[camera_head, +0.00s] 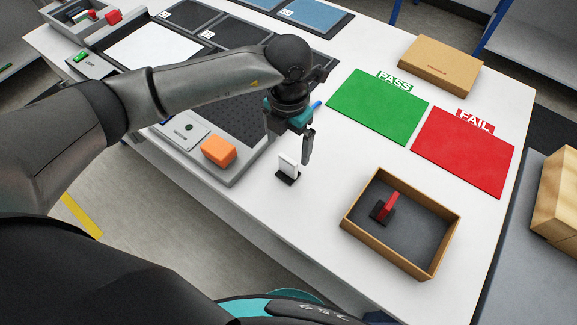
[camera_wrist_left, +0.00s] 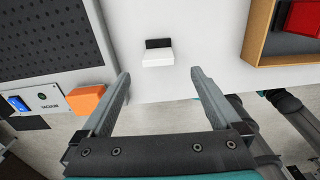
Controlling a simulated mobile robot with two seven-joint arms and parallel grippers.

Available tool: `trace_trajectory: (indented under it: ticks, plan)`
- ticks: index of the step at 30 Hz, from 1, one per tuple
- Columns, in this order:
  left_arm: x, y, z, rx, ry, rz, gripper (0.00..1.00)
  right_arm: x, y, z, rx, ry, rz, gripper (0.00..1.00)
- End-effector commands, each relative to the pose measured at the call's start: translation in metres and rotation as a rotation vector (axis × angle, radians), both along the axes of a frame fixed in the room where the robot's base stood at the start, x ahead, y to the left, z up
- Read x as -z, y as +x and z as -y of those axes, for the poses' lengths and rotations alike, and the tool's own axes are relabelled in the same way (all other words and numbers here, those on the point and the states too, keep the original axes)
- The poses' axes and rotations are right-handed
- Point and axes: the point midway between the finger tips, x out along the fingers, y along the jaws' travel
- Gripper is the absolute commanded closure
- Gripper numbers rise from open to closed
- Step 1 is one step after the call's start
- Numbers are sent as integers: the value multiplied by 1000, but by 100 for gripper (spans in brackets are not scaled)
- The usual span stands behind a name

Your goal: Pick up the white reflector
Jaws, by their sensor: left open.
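The white reflector (camera_head: 289,164) is a small white upright block on a dark base, standing on the white table. It also shows in the left wrist view (camera_wrist_left: 158,57), beyond and between my open fingertips. My left gripper (camera_head: 305,152) is open and empty, pointing down close to the reflector in the head view. In the left wrist view its fingers (camera_wrist_left: 160,73) are spread wide to either side, with nothing between them. My right gripper is not seen in either view.
An orange block (camera_head: 218,150) sits left of the reflector by a perforated dark panel (camera_head: 240,118). A cardboard tray (camera_head: 357,232) holds a red reflector (camera_head: 390,205) on the right. Green PASS (camera_head: 378,107) and red FAIL (camera_head: 463,152) mats lie behind, near a closed cardboard box (camera_head: 440,67).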

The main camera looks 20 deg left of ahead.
Motion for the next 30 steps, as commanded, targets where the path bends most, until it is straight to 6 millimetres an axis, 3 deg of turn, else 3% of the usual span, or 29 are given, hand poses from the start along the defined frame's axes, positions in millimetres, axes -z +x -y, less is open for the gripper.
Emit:
trace_trajectory:
  ticks: [4,13,21,30]
  plan:
    - [29,-1,1,0,-1,-3,3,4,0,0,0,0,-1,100]
    - [53,0,0,0,-1,-2,3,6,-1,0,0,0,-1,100]
    - [92,-1,-2,0,-2,-1,3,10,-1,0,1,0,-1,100]
    - [96,0,-2,0,-3,1,3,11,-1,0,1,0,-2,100]
